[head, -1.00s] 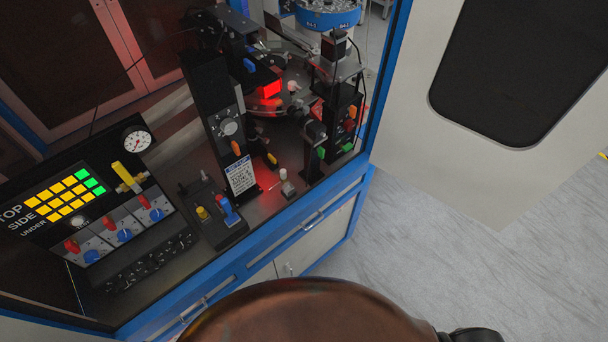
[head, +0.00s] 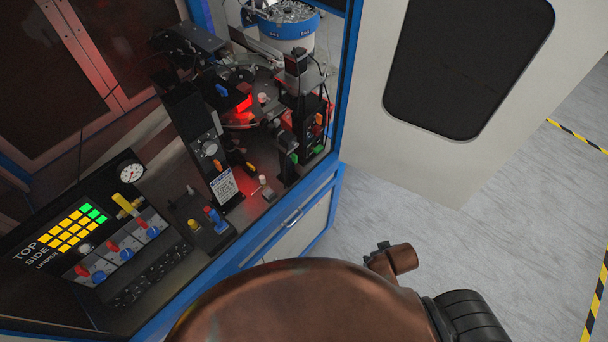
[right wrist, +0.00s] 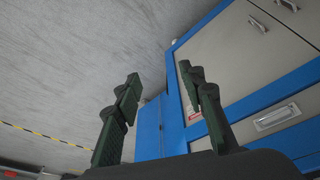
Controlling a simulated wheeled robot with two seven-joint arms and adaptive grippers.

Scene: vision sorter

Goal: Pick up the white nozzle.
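A small white piece (head: 263,180), which looks like the white nozzle, stands upright beside a small grey block at the front edge of the machine's dark work surface in the head view. It is too small to make out its details. My right gripper (right wrist: 159,72) shows in the right wrist view, with its two dark green fingers spread apart and nothing between them. It points toward the blue and grey cabinet below the machine, apart from the white piece. My left gripper is in neither view.
The machine's blue frame (head: 345,85) stands right of the work surface. A black post (head: 205,145) and a switch box (head: 203,222) stand left of the white piece. A control panel (head: 75,230) is at the left. A grey door (head: 375,120) stands open at right. The floor beyond is clear.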

